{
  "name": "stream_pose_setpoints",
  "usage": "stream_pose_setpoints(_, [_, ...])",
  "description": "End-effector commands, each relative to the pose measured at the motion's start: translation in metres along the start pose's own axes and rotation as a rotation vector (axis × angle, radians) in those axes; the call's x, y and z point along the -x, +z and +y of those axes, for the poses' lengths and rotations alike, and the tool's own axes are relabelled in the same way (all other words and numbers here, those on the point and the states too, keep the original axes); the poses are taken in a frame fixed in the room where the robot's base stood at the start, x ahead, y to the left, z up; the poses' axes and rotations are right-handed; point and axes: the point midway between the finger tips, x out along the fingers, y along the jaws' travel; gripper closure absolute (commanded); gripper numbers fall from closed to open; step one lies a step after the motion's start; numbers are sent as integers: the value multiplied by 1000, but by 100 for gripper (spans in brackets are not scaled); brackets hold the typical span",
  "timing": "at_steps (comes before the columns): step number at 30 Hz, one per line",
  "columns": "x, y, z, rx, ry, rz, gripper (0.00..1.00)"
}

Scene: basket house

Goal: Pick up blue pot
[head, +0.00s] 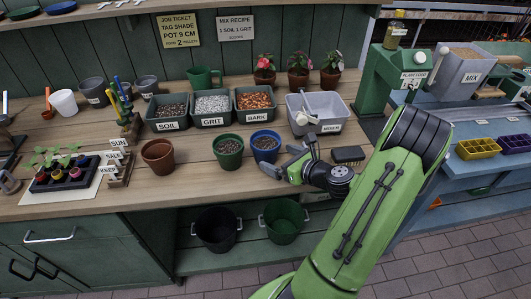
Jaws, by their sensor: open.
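The blue pot (265,147) stands upright on the wooden bench, filled with dark soil. A green pot (229,154) stands just left of it, also with dark soil. A terracotta pot (158,156) stands further left. My gripper (284,165) is low over the bench at the right of the blue pot, its fingers apart and pointing left toward it. The fingertips are close to the pot's lower right side; I cannot tell whether they touch it. Nothing shows between the fingers.
Bins of soil (169,112), grit (211,108) and bark (255,104) stand behind the pots. A grey mixer tub (318,112) is behind my gripper, and a dark brush (348,154) lies to its right. Bare bench lies in front of the green pot.

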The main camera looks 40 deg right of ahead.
Motion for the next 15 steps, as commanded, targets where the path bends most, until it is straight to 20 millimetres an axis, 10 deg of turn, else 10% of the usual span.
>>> stream_pose_setpoints(15, [-54, 1, 0, 1, 0, 0, 0])
